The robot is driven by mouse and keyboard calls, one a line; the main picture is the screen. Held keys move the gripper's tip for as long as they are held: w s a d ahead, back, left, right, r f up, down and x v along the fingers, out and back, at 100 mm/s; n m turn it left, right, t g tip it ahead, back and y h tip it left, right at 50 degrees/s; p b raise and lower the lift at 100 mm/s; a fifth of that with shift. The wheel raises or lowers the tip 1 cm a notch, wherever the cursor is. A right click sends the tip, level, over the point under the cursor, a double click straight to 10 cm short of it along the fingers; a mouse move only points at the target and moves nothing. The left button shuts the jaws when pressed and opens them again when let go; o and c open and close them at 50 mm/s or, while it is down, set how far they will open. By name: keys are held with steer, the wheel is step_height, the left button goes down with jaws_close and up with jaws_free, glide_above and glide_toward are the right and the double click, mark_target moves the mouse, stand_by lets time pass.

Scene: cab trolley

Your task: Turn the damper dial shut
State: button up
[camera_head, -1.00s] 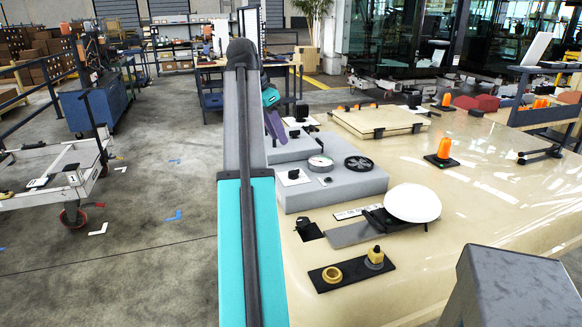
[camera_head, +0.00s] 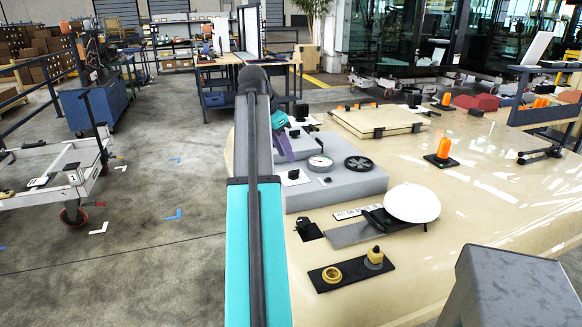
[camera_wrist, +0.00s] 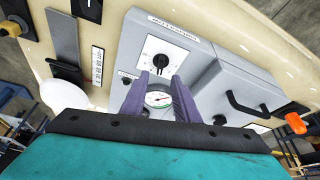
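The damper dial (camera_wrist: 160,61) is a black knob on a square white plate with scale marks, on the face of a grey box. It also shows in the head view as a small black knob on a white plate (camera_head: 294,176). My gripper (camera_wrist: 160,78) is open, its two purple fingers spread apart and pointing toward the dial. In the wrist view the knob appears just beyond and between the fingertips; I cannot tell whether they touch it. In the head view my gripper (camera_head: 284,150) is partly hidden behind my arm, above the grey box.
A round white gauge (camera_head: 320,162) and a black spoked wheel (camera_head: 357,163) sit beside the dial. A second grey box with a black handle (camera_wrist: 245,105) adjoins. A white dome (camera_head: 412,203) and a black plate with brass fittings (camera_head: 351,271) lie on the cream surface.

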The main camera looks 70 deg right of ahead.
mark_target(293, 171)
steer(key=shift+p+x, duration=0.35)
steer(key=shift+x, duration=3.15)
jaws_close()
steer(key=shift+a+f, duration=0.1)
steer(key=shift+a, duration=0.1)
